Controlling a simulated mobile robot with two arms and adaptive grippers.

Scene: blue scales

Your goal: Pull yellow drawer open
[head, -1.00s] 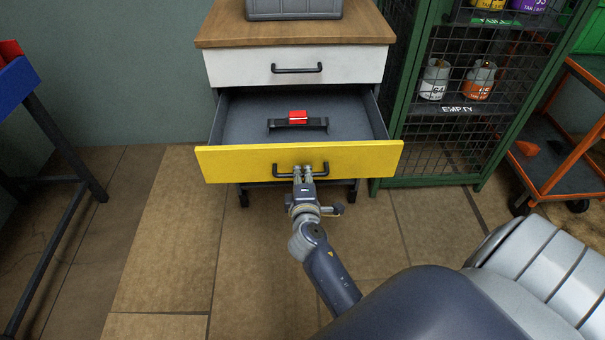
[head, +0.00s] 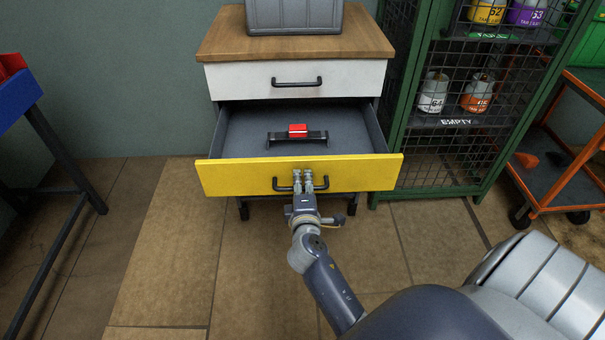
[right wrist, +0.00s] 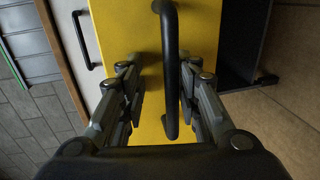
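The yellow drawer (head: 230,178) of the cabinet is pulled well out, and its grey interior shows. Its black handle (head: 281,186) is on the front. My right gripper (head: 303,177) is at this handle. In the right wrist view, my right gripper's fingers (right wrist: 160,95) are spread on either side of the black bar (right wrist: 171,60). The bar is nearer the right-hand finger, with a clear gap to the left-hand one. The yellow front (right wrist: 120,35) fills the middle behind it. My left gripper is not in view.
A red block on a black bracket (head: 298,131) lies in the drawer. Above is a shut white drawer (head: 235,82), under a wooden top (head: 220,45) with a grey case (head: 292,14). A green mesh cage (head: 400,120) stands close on the right. The floor in front is clear.

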